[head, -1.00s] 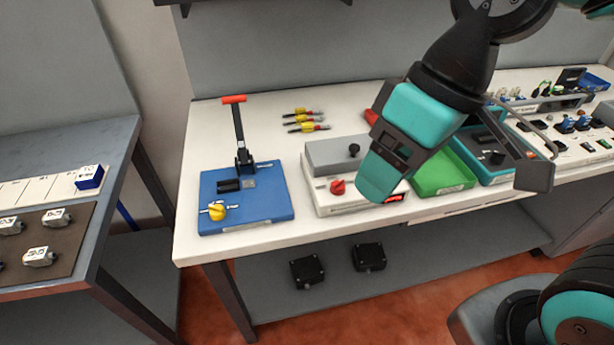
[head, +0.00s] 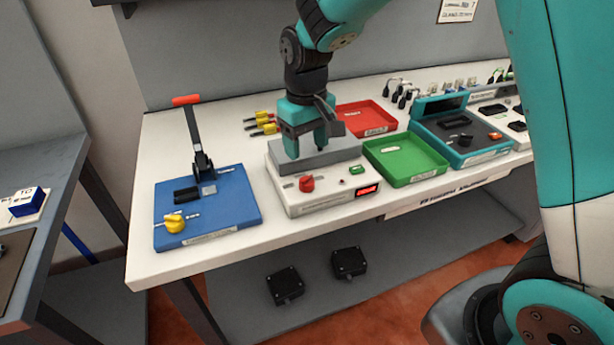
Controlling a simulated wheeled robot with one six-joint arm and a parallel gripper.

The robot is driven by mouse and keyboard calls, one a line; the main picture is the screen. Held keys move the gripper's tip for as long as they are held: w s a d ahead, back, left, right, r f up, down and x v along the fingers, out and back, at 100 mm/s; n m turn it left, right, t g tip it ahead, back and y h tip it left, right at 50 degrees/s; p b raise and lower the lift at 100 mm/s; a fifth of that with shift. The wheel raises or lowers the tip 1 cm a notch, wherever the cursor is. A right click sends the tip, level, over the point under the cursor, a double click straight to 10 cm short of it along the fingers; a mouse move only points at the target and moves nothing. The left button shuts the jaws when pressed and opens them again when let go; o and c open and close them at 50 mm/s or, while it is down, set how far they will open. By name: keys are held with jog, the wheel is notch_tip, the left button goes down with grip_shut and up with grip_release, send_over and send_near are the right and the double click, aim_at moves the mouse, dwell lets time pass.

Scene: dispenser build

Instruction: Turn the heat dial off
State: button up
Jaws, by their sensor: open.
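A white box (head: 325,201) with a grey block (head: 338,158) on top stands on the bench. Its front part carries a red dial (head: 306,184), a green button (head: 357,169) and a lit red display (head: 367,190). The labels are too small to read, so I cannot tell which dial is marked for heat. My gripper (head: 306,150) points down over the white box, behind the red dial and apart from it. It is open and hides part of the grey block.
A green tray (head: 432,173) and a red tray (head: 380,129) lie to the right of the white box. A teal device (head: 446,146) stands beyond them. Yellow-and-red tools (head: 262,128) lie behind. Bare bench lies between the blue base and the white box.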

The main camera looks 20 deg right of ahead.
aim_at(307, 177)
notch_tip(307, 177, down, 9)
jog(key=shift+f+p, duration=0.2)
jog(key=shift+p, duration=0.15)
jog(key=c, duration=0.9)
